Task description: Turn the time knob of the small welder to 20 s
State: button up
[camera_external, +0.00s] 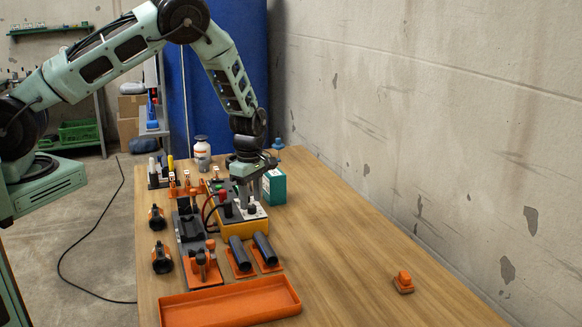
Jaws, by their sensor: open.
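The small welder (260,229) is a yellow and dark box on the wooden table, with a light panel on its top. A dark knob (251,210) shows on that panel; its setting is too small to read, and I cannot tell for sure that it is the time knob. My gripper (246,204) points down over the welder's top, close to the knob, with open jaws. I cannot tell whether the fingers are around the knob or just above it. The wrist hides the back of the welder.
A clamp rig (190,229) stands left of the welder, with cables between. Two dark pipes (239,254) lie in front. An orange tray (230,304) is at the front, a teal box (275,187) behind right. The table's right side is mostly clear, except an orange-topped item (404,281).

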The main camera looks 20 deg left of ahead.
jog(key=shift+f, duration=0.95)
grip_shut()
